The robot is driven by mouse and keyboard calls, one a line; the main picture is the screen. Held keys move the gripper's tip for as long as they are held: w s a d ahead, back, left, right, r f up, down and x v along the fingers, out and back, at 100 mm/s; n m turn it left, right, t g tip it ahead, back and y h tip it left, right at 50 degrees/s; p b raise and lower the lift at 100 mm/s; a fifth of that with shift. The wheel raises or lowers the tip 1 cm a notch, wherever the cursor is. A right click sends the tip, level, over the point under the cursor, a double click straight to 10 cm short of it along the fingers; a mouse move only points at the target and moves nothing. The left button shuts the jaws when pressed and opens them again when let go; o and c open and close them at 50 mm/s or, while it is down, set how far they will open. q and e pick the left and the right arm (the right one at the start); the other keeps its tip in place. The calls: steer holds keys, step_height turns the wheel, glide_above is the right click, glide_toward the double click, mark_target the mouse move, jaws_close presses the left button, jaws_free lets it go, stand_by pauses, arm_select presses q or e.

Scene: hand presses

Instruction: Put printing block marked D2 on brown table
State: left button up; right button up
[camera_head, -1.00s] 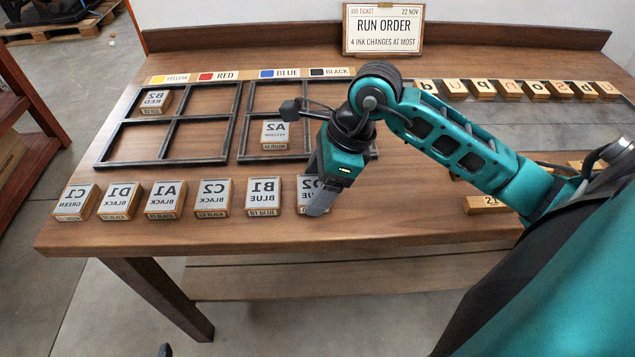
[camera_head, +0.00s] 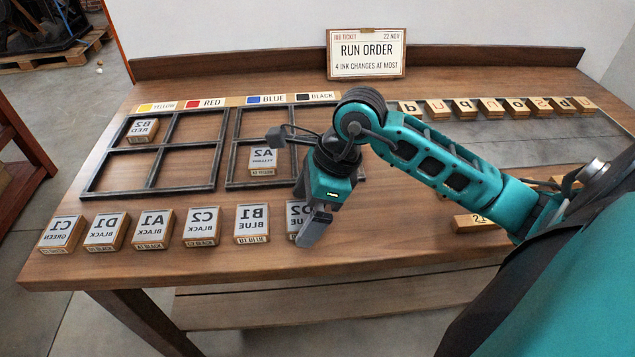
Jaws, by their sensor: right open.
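The printing block marked D2 (camera_head: 294,213) stands at the right end of a row of blocks near the front edge of the brown table (camera_head: 390,250). Its face shows mirrored lettering, and its right part is hidden behind my right gripper (camera_head: 308,242). The right gripper is open and points down at the block's right side; I cannot tell whether a finger touches it. My left gripper is not in view.
Blocks C1 (camera_head: 62,233), D1 (camera_head: 107,231), A1 (camera_head: 152,229), C2 (camera_head: 202,226) and B1 (camera_head: 252,223) line up to the left. Dark frames (camera_head: 150,183) behind hold B2 (camera_head: 142,130) and A2 (camera_head: 262,160). A run order sign (camera_head: 366,53) stands at the back.

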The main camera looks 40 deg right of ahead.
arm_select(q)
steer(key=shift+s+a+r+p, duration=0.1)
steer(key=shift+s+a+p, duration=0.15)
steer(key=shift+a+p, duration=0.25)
arm_select(e)
steer(key=v, duration=1.2)
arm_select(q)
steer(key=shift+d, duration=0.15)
arm_select(e)
steer(key=shift+a, duration=0.1)
